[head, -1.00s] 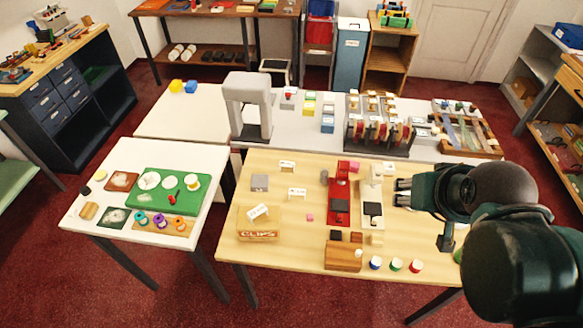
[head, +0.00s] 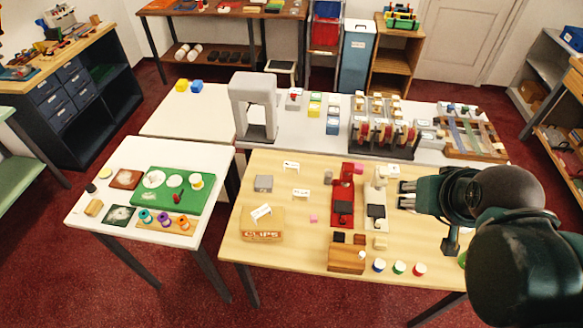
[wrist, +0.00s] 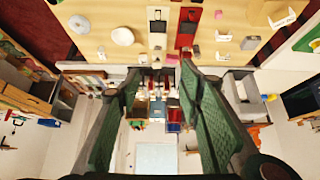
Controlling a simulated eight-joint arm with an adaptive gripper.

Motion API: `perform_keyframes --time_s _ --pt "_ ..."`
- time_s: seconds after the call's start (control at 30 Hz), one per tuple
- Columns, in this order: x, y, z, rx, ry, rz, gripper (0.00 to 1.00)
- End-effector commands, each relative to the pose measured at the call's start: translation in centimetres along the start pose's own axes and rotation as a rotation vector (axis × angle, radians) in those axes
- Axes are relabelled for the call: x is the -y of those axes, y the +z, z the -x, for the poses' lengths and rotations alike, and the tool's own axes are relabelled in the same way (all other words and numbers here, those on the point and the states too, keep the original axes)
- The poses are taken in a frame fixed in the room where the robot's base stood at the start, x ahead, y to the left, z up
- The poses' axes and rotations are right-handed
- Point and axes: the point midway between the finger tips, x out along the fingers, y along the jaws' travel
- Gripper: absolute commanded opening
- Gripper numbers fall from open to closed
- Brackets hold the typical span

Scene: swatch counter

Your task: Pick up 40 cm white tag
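Three small white tags with dark print stand out in the head view; the print is too small to read, so I cannot tell which is 40 cm. One tag (head: 291,166) stands at the table's back left. A second tag (head: 300,194) stands in front of it. A third tag (head: 261,212) lies tilted on the wooden CLIPS box (head: 262,235). My gripper (head: 404,194) is open and empty at the right of the table, pointing left, beyond the white and red presses from the tags. The wrist view also shows its spread fingers (wrist: 158,85).
A red press (head: 343,195) and a white press (head: 377,195) stand between my gripper and the tags. A wooden block (head: 346,260) and several small coloured pots (head: 399,267) are at the front edge. A grey block (head: 263,183) and a pink cube (head: 314,218) lie near the tags.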

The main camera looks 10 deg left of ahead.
Motion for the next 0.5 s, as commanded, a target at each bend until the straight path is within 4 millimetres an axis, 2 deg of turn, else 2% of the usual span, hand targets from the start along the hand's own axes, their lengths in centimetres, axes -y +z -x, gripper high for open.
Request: perform_keyframes --time_s 0.27,0.5 --pt "0.5 -1.2 -0.3 0.014 -0.007 0.035 0.37" --pt "1.5 -3.6 -1.2 0.049 -0.021 0.116 0.37"
